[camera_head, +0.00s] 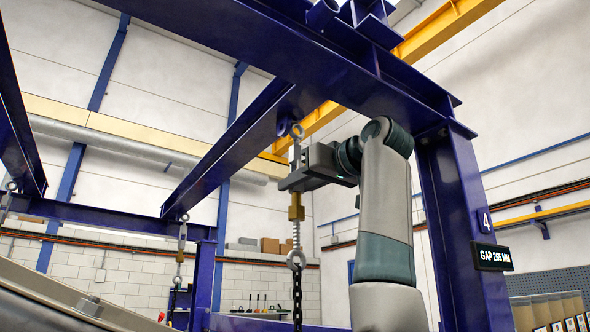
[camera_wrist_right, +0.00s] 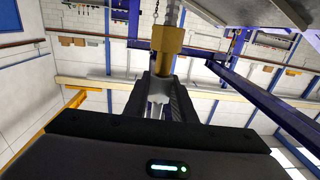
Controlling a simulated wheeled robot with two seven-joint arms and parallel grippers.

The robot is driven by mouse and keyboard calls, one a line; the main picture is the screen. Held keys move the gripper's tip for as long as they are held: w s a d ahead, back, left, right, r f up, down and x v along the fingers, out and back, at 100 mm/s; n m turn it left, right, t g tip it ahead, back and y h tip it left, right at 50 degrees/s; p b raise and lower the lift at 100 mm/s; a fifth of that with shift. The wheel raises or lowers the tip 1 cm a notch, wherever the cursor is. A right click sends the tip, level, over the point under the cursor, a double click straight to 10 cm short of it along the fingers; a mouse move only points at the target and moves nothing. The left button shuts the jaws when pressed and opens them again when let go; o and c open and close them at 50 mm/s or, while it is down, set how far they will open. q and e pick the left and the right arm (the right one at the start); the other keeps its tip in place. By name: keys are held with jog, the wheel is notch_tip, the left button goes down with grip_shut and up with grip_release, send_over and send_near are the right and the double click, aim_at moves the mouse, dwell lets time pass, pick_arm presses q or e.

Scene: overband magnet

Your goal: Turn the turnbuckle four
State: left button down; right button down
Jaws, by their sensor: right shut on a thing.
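Turnbuckle four (camera_head: 296,207) hangs upright from the blue frame near the column marked 4. It has an eye at the top, a grey body, a brass-coloured nut and a threaded rod with a lower eye. A dark chain (camera_head: 297,300) hangs from that eye. My right gripper (camera_head: 293,181) is shut around the turnbuckle's body, just above the brass nut, and partly hides it. In the right wrist view the two dark fingers (camera_wrist_right: 160,100) close on the grey body, with the brass nut (camera_wrist_right: 167,39) beyond them. My left gripper is not in view.
A display (camera_head: 492,257) on the column (camera_head: 455,215) reads a GAP value in MM, seemingly 265. Blue beams (camera_head: 235,150) run above and behind my right gripper. Another turnbuckle (camera_head: 181,238) hangs farther back. A grey sloping edge (camera_head: 60,300) fills the lower left.

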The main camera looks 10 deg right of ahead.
dwell(0.3)
jog(key=shift+d+r+n+g+y+p, duration=0.15)
jog(key=shift+n+g+y+p, duration=0.65)
jog(key=shift+y, duration=0.5)
jog(key=shift+n+g+y, duration=0.3)
jog(key=shift+n+y, duration=0.3)
jog(key=shift+n+g+y+p, duration=1.1)
jog(key=shift+g+y+p, duration=0.15)
jog(key=shift+p, duration=0.2)
jog(key=c, duration=1.4)
grip_release()
jog(key=shift+s+f, duration=0.2)
